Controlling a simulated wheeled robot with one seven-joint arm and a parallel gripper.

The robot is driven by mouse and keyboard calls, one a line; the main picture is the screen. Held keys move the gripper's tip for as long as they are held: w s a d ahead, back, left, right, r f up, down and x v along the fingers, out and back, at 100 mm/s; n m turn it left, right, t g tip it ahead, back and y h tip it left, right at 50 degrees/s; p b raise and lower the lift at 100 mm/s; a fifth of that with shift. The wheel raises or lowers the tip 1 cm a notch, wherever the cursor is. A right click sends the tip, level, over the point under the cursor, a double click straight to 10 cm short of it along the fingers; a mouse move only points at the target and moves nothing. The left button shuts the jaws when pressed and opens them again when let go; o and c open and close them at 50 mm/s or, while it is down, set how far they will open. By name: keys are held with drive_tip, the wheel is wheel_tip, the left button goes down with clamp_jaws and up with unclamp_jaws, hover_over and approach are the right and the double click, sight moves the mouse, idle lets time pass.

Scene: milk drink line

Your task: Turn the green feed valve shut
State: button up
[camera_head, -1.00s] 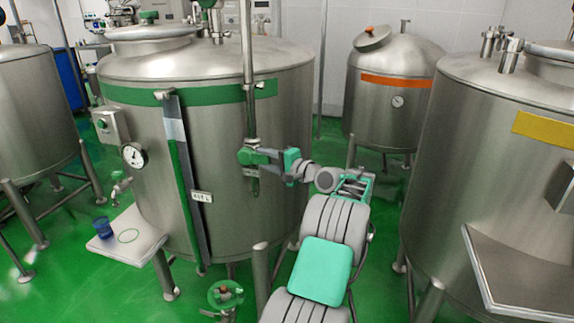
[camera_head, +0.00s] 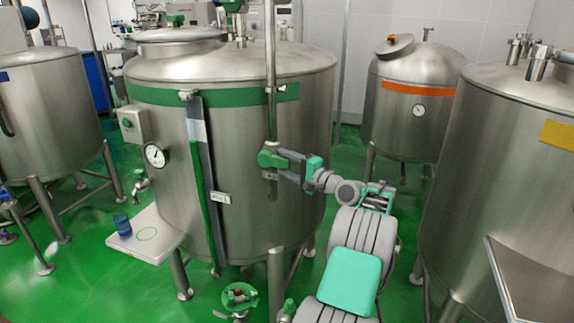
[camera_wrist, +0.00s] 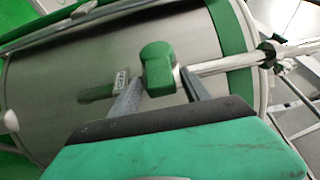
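The green valve (camera_head: 268,158) sits on a vertical steel pipe (camera_head: 271,90) in front of the large green-banded tank (camera_head: 160,115). My gripper (camera_head: 278,160) reaches it from the right in the head view. In the wrist view the valve's green block (camera_wrist: 157,66) lies between the tips of my two fingers (camera_wrist: 160,82). The left finger is close to the block, and a small gap shows towards the right finger. The fingers are apart; contact with the valve is not clear. The fingers partly hide the valve in the head view.
A small shelf (camera_head: 165,243) with a blue cup (camera_head: 122,225) is on the tank's left front. A green ring-shaped fitting (camera_head: 240,296) is low in front. An orange-banded tank (camera_head: 405,110) and a yellow-marked tank (camera_head: 480,170) stand to the right.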

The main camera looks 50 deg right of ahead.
drive_tip(key=shift+w+a, duration=0.1)
drive_tip(key=shift+a, duration=0.05)
drive_tip(key=s+b, duration=0.2)
drive_tip(key=s, duration=0.5)
drive_tip(key=shift+s+b, duration=0.3)
drive_tip(key=shift+s, duration=0.1)
